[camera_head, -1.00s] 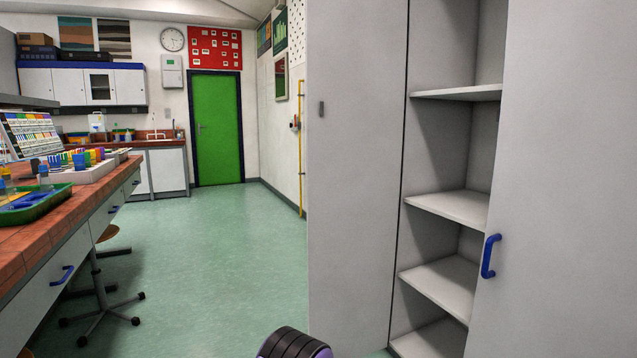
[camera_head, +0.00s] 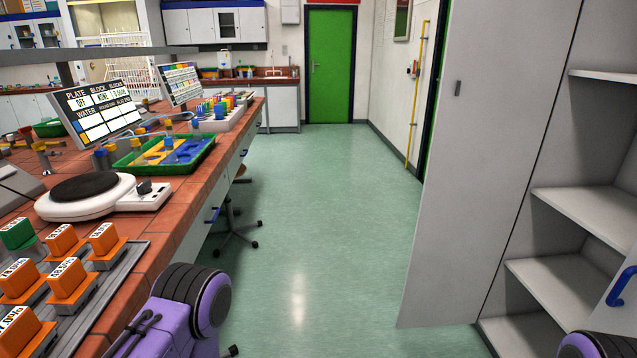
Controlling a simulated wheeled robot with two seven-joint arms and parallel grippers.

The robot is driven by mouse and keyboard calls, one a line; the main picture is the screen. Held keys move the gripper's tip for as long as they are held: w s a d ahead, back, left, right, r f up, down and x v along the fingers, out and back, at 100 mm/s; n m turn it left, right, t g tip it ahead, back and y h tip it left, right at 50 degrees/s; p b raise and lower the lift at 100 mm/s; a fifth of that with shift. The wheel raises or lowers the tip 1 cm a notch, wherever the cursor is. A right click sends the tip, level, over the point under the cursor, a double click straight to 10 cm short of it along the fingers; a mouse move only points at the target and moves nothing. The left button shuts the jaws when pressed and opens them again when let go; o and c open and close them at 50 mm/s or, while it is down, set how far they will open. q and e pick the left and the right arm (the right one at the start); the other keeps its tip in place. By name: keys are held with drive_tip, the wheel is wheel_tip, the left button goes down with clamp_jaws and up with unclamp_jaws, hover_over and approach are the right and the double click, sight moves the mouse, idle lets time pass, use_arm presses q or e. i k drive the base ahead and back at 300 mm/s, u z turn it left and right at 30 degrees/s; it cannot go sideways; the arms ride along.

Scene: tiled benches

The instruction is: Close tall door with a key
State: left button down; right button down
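A tall grey cabinet stands at the right, with its shelves (camera_head: 585,213) exposed. A tall grey door panel (camera_head: 480,190) on its left side carries a small dark fitting (camera_head: 458,88); I cannot tell whether that is a lock. Another grey door with a blue handle (camera_head: 621,286) is partly in view at the lower right edge, with the shelves open beside it. I see no key. Purple and black parts of my arms show at the bottom, but neither gripper is in view.
Green floor (camera_head: 320,220) is clear toward the closed green door (camera_head: 330,66).

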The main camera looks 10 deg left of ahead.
sight(508, 58)
drive_tip(key=u, duration=0.5)
drive_tip(key=i, duration=2.45)
drive_tip(key=z, duration=1.75)
drive_tip(key=i, duration=0.5)
drive_tip(key=u, duration=0.05)
